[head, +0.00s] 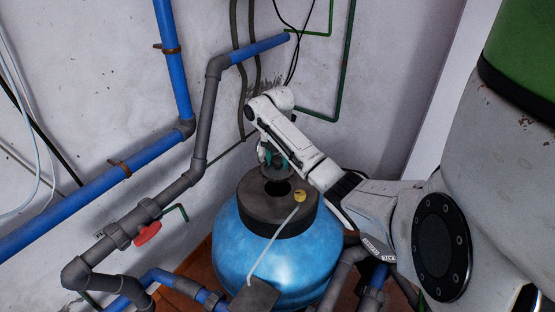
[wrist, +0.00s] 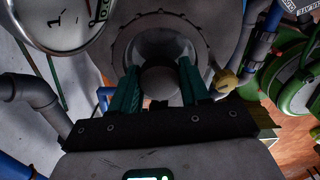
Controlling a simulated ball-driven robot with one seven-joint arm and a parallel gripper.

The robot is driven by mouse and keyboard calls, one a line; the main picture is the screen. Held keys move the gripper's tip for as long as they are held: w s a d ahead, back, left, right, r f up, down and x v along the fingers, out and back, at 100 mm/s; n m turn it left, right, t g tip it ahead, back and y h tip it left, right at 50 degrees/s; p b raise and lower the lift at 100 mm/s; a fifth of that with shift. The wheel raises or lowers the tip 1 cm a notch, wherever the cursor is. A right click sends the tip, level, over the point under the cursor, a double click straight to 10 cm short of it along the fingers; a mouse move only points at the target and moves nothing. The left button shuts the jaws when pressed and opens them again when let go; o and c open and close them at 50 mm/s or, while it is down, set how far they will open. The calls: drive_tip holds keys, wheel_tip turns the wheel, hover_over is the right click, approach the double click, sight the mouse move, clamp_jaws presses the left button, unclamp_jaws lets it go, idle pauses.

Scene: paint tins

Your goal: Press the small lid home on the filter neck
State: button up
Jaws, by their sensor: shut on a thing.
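The filter is a round blue tank (head: 275,245) with a dark grey top (head: 262,207). Its neck opening (head: 279,188) shows as a dark hole in that top. My gripper (head: 274,161) is above the opening, its teal fingers closed on the small grey lid (head: 272,172). The lid appears held just over the neck, apart from it in the head view. In the wrist view, my gripper (wrist: 158,85) has a finger on each side of the grey round lid (wrist: 160,82). The fingers hide part of the lid, and its exact alignment is unclear.
A yellow knob (head: 299,195) with a pale tube stands on the tank top, right of the opening; it also shows in the wrist view (wrist: 225,80). Grey and blue pipes with a red valve handle (head: 147,233) run left. A gauge (wrist: 62,20) is at upper left.

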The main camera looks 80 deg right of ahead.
sight(278, 173)
drive_tip(key=shift+r, duration=0.15)
drive_tip(key=shift+f+b, duration=1.45)
drive_tip(key=shift+f, duration=1.55)
drive_tip(key=shift+f, duration=1.05)
drive_tip(key=o, duration=1)
drive_tip(key=shift+f, duration=0.1)
drive_tip(key=shift+o, duration=0.2)
wheel_tip(278, 173, up, 11)
drive_tip(key=shift+f+p, duration=0.1)
drive_tip(key=shift+p, duration=0.75)
